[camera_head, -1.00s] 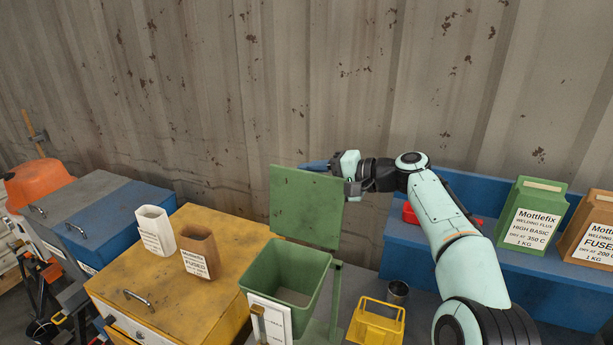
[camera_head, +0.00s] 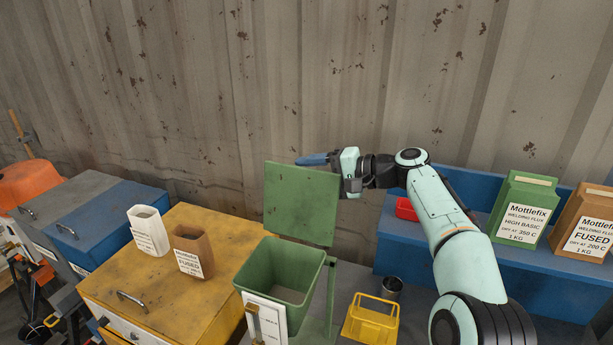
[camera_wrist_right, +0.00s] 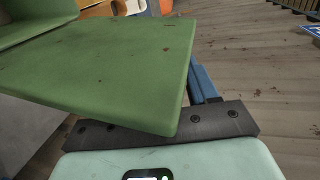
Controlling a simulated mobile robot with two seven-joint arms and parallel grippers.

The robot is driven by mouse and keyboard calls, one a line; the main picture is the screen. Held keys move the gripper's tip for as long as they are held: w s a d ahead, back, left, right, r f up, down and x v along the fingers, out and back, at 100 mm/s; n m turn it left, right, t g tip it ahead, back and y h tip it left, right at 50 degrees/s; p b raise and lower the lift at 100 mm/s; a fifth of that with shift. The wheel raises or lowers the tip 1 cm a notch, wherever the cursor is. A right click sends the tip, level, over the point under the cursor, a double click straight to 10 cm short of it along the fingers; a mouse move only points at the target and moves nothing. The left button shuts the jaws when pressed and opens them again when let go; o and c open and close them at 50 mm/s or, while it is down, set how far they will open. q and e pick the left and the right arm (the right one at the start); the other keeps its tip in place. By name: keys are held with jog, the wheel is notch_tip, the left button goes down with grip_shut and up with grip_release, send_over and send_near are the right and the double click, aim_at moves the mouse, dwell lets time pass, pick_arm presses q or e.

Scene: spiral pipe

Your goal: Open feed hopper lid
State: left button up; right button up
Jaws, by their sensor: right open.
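The green feed hopper (camera_head: 283,272) stands with its mouth uncovered, and I see into it. Its flat green lid (camera_head: 301,203) stands up behind the mouth, roughly upright. My right gripper (camera_head: 328,161) is at the lid's upper right corner. One blue finger shows just above the lid's top edge; the other is hidden. In the right wrist view the lid (camera_wrist_right: 110,75) crosses in front of the palm, with a blue finger beside its edge. The jaws are open, and I cannot tell whether they touch the lid. My left gripper is not in view.
A yellow cabinet (camera_head: 128,265) at left carries a white container (camera_head: 148,231) and a brown one (camera_head: 193,251). Right of the hopper are a yellow basket (camera_head: 371,321) and a metal cup (camera_head: 392,288). A blue shelf (camera_head: 470,250) holds flux boxes. The corrugated wall (camera_head: 250,90) stands behind.

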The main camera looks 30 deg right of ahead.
jog(key=v, duration=1.2)
